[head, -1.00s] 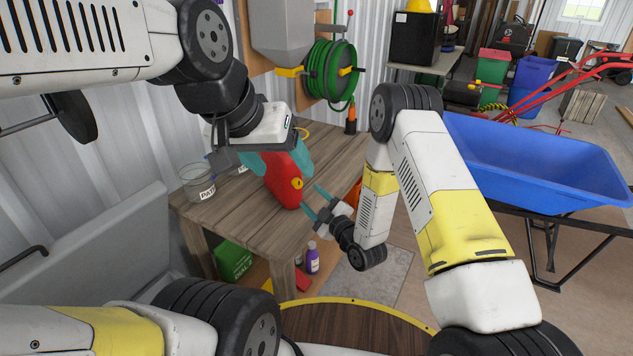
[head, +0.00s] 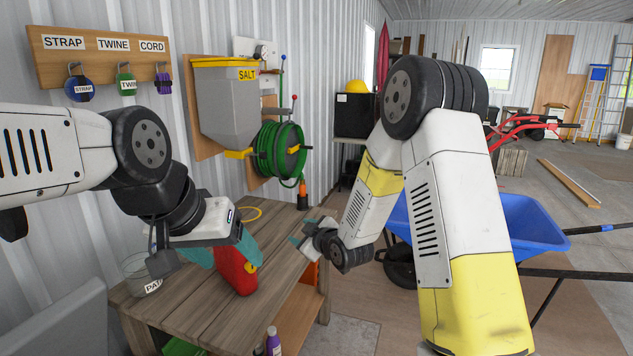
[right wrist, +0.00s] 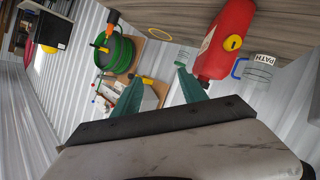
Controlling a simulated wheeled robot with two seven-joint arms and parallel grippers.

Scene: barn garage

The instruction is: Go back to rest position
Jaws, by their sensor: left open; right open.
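Whether the fingers touch the jug is hard to tell. My right gripper (head: 303,238) is open and empty, to the right of the jug above the bench's right edge. In the right wrist view its two teal fingers (right wrist: 157,84) are apart with nothing between them, and the red jug (right wrist: 226,40) shows beyond the right finger.
A clear container labelled PATH (head: 143,274) stands left of the jug. A yellow ring (head: 248,214) and an orange-tipped tool (head: 303,194) are at the bench's back. A green hose reel (head: 280,151) and salt bin (head: 226,100) hang behind. A blue wheelbarrow (head: 530,228) stands right.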

